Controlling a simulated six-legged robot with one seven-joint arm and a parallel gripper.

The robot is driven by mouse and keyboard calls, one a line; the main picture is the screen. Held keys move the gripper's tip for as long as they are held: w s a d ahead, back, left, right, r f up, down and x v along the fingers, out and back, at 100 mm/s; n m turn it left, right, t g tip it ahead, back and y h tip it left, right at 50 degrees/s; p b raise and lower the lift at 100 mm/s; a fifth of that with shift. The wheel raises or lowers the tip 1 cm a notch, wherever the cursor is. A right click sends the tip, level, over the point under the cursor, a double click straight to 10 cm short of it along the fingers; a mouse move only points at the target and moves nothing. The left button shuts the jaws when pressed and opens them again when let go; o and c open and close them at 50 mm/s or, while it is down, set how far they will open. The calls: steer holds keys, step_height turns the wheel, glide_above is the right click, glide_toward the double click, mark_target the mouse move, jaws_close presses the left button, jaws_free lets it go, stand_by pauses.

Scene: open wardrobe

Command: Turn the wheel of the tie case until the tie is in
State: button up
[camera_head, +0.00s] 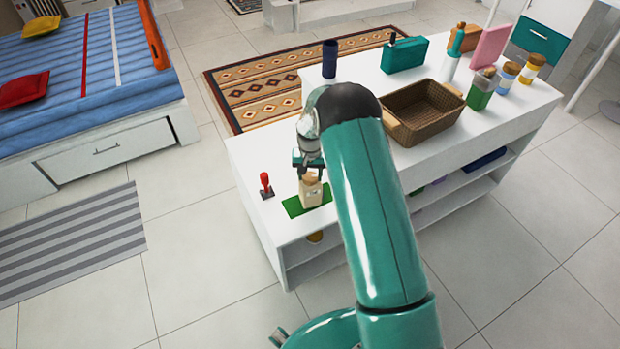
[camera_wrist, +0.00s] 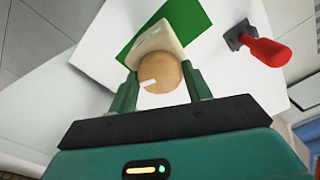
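The tie case (camera_head: 310,190) is a small beige block on a green mat (camera_head: 293,207) at the near left end of the white bench. In the wrist view its pale body (camera_wrist: 158,42) shows beyond a round tan wheel (camera_wrist: 165,80) with a short white mark left of its middle. My gripper (camera_head: 307,165) is at the case from above. In the wrist view its two fingers (camera_wrist: 160,85) lie close along both sides of the wheel and appear to touch it. I cannot make out the tie in either view.
A red-handled stamp-like object (camera_head: 266,185) stands left of the mat and shows in the wrist view (camera_wrist: 265,48). A dark cup (camera_head: 330,60), wicker basket (camera_head: 392,128), teal box (camera_head: 404,56) and several bottles stand farther along the bench.

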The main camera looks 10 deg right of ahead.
steer(key=c, duration=0.3)
steer(key=m, duration=0.4)
steer(key=o, duration=0.7)
steer(key=shift+c, duration=0.2)
